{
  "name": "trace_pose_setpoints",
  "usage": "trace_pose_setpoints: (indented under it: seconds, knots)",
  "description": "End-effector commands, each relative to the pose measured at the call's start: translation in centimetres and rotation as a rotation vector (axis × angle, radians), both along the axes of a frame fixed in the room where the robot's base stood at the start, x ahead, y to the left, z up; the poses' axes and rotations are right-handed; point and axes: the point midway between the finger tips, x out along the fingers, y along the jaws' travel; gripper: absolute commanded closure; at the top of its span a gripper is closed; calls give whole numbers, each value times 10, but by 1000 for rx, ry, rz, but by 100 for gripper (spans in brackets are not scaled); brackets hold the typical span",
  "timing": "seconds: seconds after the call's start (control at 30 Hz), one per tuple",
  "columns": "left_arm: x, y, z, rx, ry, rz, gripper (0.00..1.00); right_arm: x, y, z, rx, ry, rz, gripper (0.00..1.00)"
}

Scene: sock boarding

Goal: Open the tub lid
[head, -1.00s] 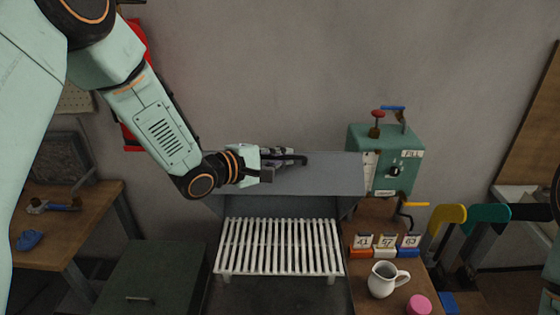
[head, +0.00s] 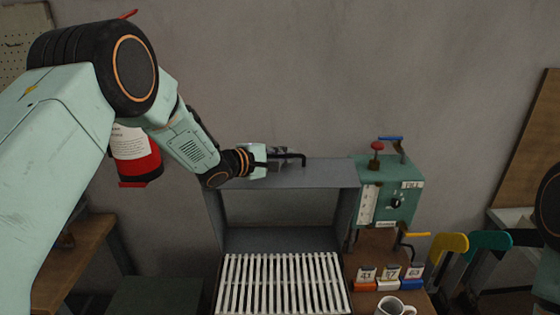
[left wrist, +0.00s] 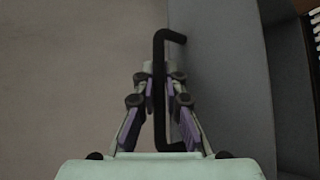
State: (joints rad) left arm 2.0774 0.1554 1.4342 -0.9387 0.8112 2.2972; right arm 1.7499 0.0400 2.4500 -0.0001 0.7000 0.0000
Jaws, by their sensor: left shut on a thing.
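The tub lid (head: 325,174) is a wide grey metal panel, raised above the white slatted rack (head: 280,285), with a large opening under its front edge through which a wall-coloured surface shows. A black bar handle (head: 304,160) stands on it. My left gripper (head: 277,160) is at the handle, its fingers shut around the bar. In the left wrist view, the handle (left wrist: 158,95) runs between the two fingers of the left gripper (left wrist: 160,85), with the grey lid (left wrist: 215,70) to the right. My right gripper is not in view.
A green box (head: 400,195) with a red knob stands right of the lid. Numbered tags (head: 388,275) and a white jug (head: 395,307) are on the wooden surface at right. A red extinguisher (head: 138,168) hangs at left behind my arm.

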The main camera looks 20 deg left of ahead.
Motion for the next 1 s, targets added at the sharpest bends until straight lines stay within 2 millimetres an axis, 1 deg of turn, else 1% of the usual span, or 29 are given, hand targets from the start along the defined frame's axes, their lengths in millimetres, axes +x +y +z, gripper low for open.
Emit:
trace_pose_setpoints:
  seconds: [0.1, 0.23, 0.67, 0.7, 0.8, 1.0]
  knots:
    - [8, 0, 1, -1, -2, 3, 100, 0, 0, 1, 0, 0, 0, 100]
    - [13, 0, 1, -2, -1, 3, 100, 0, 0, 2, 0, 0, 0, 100]
    - [15, 0, 1, -2, -1, 3, 100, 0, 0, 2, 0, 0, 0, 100]
    - [15, 0, 1, -1, -1, 2, 89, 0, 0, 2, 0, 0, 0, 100]
    - [15, 0, 1, -1, -1, 2, 80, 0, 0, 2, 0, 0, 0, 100]
    - [15, 1, 0, -1, 0, 1, 79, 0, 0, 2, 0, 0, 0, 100]
